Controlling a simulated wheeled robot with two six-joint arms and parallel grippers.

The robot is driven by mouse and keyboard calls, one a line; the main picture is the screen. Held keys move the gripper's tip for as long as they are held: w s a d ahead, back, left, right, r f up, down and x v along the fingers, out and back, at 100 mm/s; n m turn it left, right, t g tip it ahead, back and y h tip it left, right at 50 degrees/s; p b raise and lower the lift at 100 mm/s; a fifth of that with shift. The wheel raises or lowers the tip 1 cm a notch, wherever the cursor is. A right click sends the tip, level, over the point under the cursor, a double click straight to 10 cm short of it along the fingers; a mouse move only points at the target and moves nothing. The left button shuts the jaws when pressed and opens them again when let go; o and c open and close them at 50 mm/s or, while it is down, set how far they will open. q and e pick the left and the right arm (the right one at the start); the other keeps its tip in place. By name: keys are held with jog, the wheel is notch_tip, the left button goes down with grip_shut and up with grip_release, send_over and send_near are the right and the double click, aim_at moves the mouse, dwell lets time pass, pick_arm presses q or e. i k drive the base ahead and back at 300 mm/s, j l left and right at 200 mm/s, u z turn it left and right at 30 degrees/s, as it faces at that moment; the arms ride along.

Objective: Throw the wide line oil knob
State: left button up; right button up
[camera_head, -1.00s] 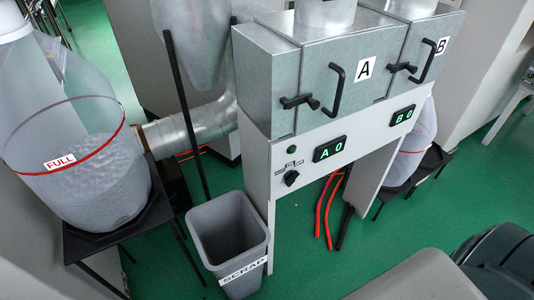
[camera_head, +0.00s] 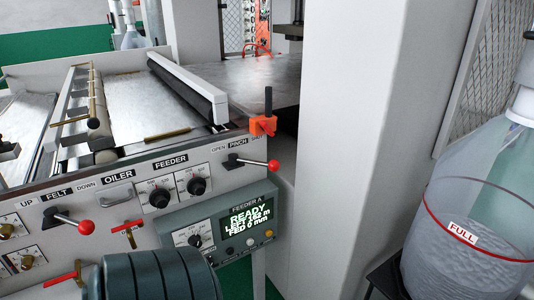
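A grey machine panel (camera_head: 110,210) fills the left of the head view, with signs UP, FELT, DOWN, OILER and FEEDER. Two black knobs, one left (camera_head: 160,197) and one right (camera_head: 197,186), sit on white dial plates below FEEDER. Another black knob (camera_head: 194,240) is beside the green display. Neither gripper is in view.
Red-balled levers stick out at FELT (camera_head: 86,227) and PINCH (camera_head: 274,165). A display (camera_head: 246,216) reads READY. A dark ribbed cylinder (camera_head: 160,278) covers the lower panel.

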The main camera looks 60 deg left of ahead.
aim_at(209, 259)
jog(key=u, duration=2.2)
